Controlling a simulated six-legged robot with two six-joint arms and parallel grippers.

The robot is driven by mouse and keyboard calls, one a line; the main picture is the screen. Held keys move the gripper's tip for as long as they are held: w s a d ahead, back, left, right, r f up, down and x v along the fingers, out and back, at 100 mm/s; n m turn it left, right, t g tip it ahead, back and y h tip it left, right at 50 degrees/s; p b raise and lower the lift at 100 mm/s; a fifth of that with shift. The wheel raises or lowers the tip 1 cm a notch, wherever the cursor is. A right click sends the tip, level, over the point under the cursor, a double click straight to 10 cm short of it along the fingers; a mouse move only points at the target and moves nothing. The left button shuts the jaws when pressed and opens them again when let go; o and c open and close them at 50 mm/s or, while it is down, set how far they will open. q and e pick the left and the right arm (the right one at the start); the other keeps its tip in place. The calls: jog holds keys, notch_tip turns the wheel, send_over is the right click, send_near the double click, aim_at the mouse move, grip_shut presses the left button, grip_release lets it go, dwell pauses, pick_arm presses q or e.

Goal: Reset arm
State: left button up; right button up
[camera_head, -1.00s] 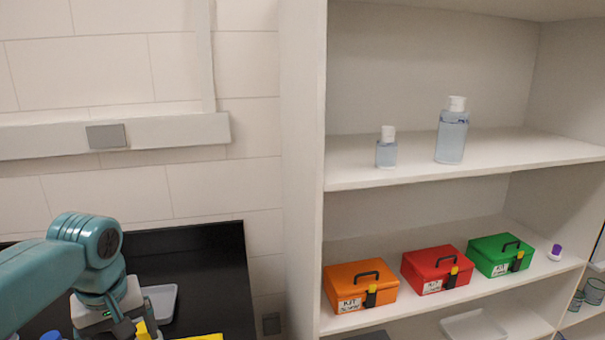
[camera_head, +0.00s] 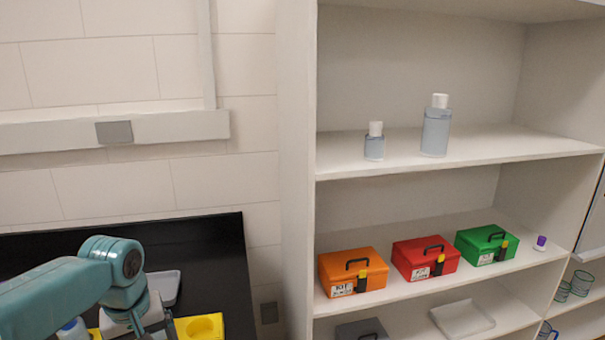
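My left arm comes in from the lower left in teal. Its wrist is over the black table (camera_head: 215,260). The fingertips of my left gripper are cut off at the bottom edge, so I cannot tell whether it is open or shut. My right arm and gripper do not show.
A white shelf unit (camera_head: 297,170) stands right of the table. It holds two clear bottles (camera_head: 435,132) (camera_head: 374,147) above orange (camera_head: 335,270), red (camera_head: 410,255) and green (camera_head: 470,240) kits. A yellow holder (camera_head: 200,327) and grey tray (camera_head: 165,286) lie on the table.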

pick_arm(q)
jog(key=s+d+f+m+h, duration=0.15)
jog(key=d+f, duration=0.35)
jog(key=f, duration=0.5)
jog(key=s+d+f+m+h, duration=0.15)
jog(key=d+f, duration=0.25)
jog(key=f, duration=0.7)
jog(key=s+d+f, duration=0.3)
jog(key=s+f, duration=0.4)
jog(key=s, duration=0.2)
jog(key=s+d+f+m+h, duration=0.1)
jog(key=s+d+f, duration=0.2)
jog(key=s+f, duration=0.4)
jog(key=shift+s+d+f+g, duration=0.3)
jog(key=shift+s+g, duration=0.1)
jog(key=shift+s, duration=0.65)
